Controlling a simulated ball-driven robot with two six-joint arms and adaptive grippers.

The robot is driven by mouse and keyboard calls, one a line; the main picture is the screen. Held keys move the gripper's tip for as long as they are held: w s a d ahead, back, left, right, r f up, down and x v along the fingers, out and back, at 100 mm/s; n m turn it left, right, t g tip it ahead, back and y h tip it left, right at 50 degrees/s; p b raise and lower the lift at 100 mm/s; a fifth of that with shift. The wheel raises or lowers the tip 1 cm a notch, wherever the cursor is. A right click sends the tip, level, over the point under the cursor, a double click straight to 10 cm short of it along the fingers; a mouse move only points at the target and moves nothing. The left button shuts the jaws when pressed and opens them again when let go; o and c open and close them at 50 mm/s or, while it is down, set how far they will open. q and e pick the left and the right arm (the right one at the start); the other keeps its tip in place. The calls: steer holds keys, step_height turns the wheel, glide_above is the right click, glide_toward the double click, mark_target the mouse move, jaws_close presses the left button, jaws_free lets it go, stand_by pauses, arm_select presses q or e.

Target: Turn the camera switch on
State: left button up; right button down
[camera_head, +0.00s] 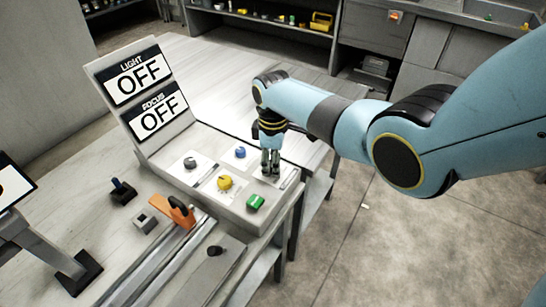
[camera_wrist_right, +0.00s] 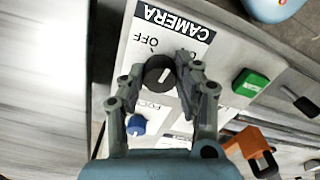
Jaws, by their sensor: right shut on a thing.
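The camera switch (camera_wrist_right: 160,75) is a round black knob with a short white mark, under an upside-down CAMERA label (camera_wrist_right: 172,22) in the right wrist view. OFF is readable beside it; the other position's word is partly hidden by a finger. My right gripper (camera_wrist_right: 172,74) is shut on the knob, a fingertip on each side. In the head view my right gripper (camera_head: 270,165) points down at the right back of the grey control box (camera_head: 190,185) and hides the knob. My left gripper is not in view.
Beside it are a blue knob (camera_head: 240,152), a yellow knob (camera_head: 225,183), a grey knob (camera_head: 190,162) and a green switch (camera_head: 255,202). A sign board (camera_head: 97,72) reads LIGHT OFF and FOCUS OFF. An orange-handled device (camera_head: 180,212) stands in front of the box.

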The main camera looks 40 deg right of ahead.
steer(key=m+p, duration=0.1)
steer(key=m, duration=0.2)
steer(key=shift+r+m, duration=0.1)
steer(key=shift+m, duration=0.3)
steer(key=shift+m+p, duration=0.55)
steer(key=shift+m, duration=1.25)
steer(key=c, duration=0.9)
jaws_free()
steer(key=shift+c, duration=0.2)
step_height(320, 180, up, 12)
